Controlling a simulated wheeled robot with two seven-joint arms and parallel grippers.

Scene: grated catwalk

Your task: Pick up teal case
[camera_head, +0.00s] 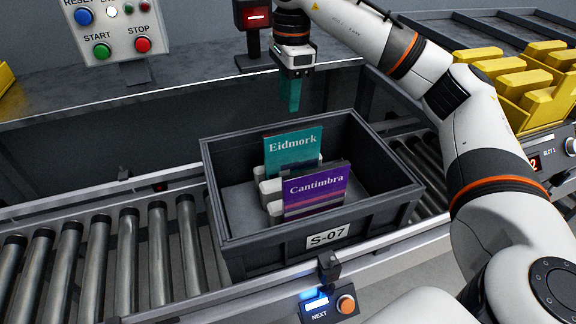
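A teal case lettered "Eidmork" (292,148) stands upright in the dark grey crate (230,221) labelled S-07. My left gripper is not in view.
Pale dividers (270,187) stand in the crate around the cases. The crate sits on a roller conveyor (130,250). A START/STOP panel (118,35) stands at the back left. Yellow bins (520,80) are at the right. A NEXT button box (330,306) is at the front rail.

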